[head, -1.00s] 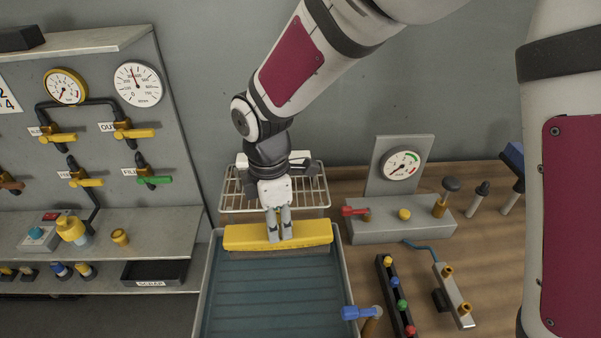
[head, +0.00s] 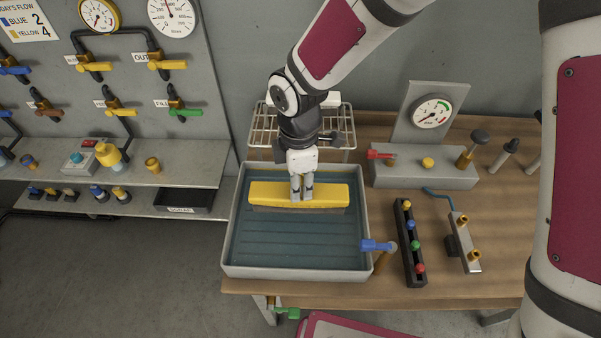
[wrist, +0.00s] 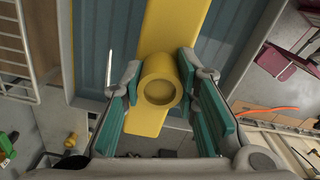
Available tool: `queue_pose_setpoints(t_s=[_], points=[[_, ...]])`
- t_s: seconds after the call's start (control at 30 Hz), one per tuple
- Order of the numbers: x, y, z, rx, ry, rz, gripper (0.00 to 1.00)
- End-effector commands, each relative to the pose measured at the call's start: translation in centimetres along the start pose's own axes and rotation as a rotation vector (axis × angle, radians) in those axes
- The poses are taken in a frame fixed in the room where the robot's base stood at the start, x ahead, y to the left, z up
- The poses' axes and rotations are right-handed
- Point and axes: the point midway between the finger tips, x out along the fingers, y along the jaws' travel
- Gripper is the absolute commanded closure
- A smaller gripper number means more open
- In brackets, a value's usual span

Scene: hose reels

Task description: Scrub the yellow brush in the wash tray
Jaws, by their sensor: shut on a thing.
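The yellow brush (head: 330,194) is a long yellow block with dark bristles below, lying crosswise inside the wash tray (head: 295,272). The tray is grey-rimmed with a blue-green ribbed floor. My gripper (head: 301,199) is shut on the brush at about its middle, from above. In the wrist view, my gripper (wrist: 160,95) has its teal pads on both sides of a round yellow handle (wrist: 158,80) on the brush. The bristles are mostly hidden, so I cannot tell how firmly they touch the tray floor.
A wire rack (head: 262,140) stands behind the tray. A blue-handled tap (head: 378,246) is at the tray's front right. A gauge stand (head: 431,112), a black strip with coloured knobs (head: 410,250) and a manifold (head: 466,245) are on the bench to the right. A valve panel stands at left.

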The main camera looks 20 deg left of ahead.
Motion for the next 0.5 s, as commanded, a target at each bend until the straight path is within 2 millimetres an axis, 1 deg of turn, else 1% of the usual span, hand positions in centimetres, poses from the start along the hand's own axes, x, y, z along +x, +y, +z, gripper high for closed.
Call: queue_pose_setpoints(t_s=[0.03, 0.5], points=[[0.6, 0.1, 0.0, -0.001, 0.0, -0.001, 1.0], [4.8, 0.1, 0.1, 0.0, -0.001, -0.001, 1.0]])
